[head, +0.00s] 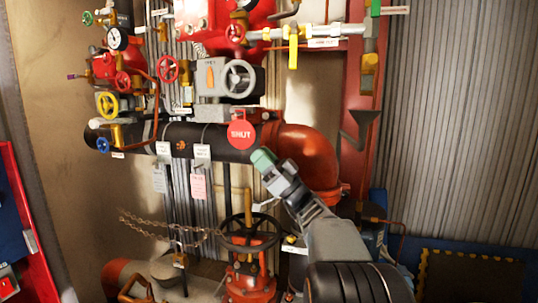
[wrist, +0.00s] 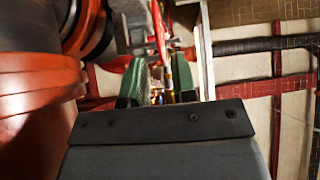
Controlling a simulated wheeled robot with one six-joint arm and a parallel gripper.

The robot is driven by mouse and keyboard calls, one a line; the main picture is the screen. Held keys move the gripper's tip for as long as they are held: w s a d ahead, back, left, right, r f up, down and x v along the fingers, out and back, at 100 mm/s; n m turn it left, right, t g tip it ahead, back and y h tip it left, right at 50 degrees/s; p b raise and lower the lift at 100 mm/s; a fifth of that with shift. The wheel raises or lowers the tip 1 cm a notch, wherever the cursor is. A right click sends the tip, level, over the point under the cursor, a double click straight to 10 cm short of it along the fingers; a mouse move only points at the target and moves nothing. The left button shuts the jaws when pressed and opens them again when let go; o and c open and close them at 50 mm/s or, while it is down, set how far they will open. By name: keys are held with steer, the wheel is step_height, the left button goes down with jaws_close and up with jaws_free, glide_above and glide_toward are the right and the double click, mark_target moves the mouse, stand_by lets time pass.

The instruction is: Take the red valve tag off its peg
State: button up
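The red valve tag (head: 240,135) is a round disc lettered "SHUT". It hangs in front of the dark horizontal pipe (head: 215,141), near the orange-red elbow. Its peg cannot be made out. My gripper (head: 263,158) has green fingertips and is just below and right of the tag in the head view, apparently apart from it. In the wrist view, the two green fingers of my gripper (wrist: 160,80) stand apart with a gap between them, and no tag is held there. A thin red strip shows beyond the fingers; I cannot tell whether it is the tag.
An orange-red elbow (head: 310,150) bends down right of the tag. A dark handwheel (head: 250,233) on a red valve stands below, with a chain (head: 165,226) to its left. Paper labels (head: 199,187) hang left of the tag. A grey valve handwheel (head: 238,79) is above.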

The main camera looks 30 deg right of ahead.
mark_target(248, 141)
steer(key=shift+x, duration=2.5)
steer(key=shift+c, duration=0.3)
jaws_close()
steer(key=shift+r+b, duration=0.2)
steer(key=shift+b, duration=0.25)
steer(key=shift+s+a, duration=0.1)
steer(key=shift+a, duration=0.05)
